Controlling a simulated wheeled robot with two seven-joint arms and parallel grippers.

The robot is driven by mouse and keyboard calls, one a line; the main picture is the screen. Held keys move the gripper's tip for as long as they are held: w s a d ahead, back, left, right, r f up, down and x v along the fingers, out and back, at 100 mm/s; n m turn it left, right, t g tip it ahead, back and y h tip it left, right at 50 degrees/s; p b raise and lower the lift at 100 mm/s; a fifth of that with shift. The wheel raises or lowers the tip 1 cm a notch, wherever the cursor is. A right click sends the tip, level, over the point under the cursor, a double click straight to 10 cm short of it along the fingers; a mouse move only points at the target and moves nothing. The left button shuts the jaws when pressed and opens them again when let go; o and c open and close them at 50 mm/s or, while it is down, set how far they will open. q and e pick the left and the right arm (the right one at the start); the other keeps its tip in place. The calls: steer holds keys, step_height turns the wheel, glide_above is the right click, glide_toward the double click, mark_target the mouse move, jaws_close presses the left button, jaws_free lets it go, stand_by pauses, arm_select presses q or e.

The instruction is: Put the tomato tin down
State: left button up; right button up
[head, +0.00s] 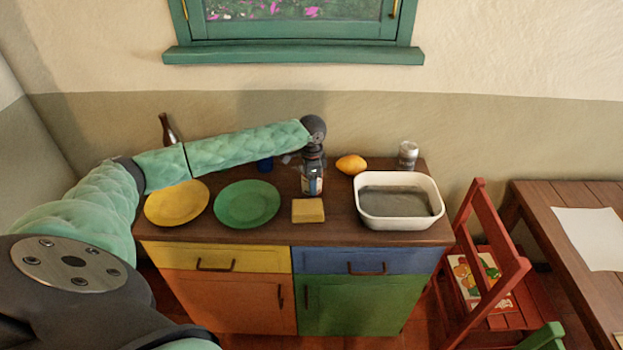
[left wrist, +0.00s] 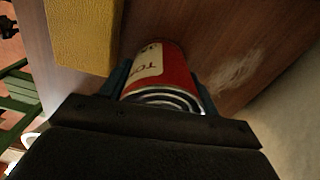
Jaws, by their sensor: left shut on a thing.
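The tomato tin (left wrist: 172,75), red with a pale label, is between the fingers of my left gripper (head: 312,176) in the left wrist view. In the head view the tin (head: 312,187) shows partly below the gripper, over the middle of the wooden cabinet top (head: 340,236). The gripper is shut on it and points down. I cannot tell whether the tin's base touches the wood. My right gripper is in neither view.
A yellow sponge (head: 308,211) lies just in front of the tin. Green (head: 247,203) and yellow (head: 177,203) plates are left. A brown bottle (head: 168,130) and blue object (head: 265,164) stand behind.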

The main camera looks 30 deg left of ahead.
arm_select(q)
steer(key=shift+f, duration=0.15)
steer(key=shift+f, duration=0.1)
steer(key=o, duration=1.1)
steer(key=shift+o, duration=0.8)
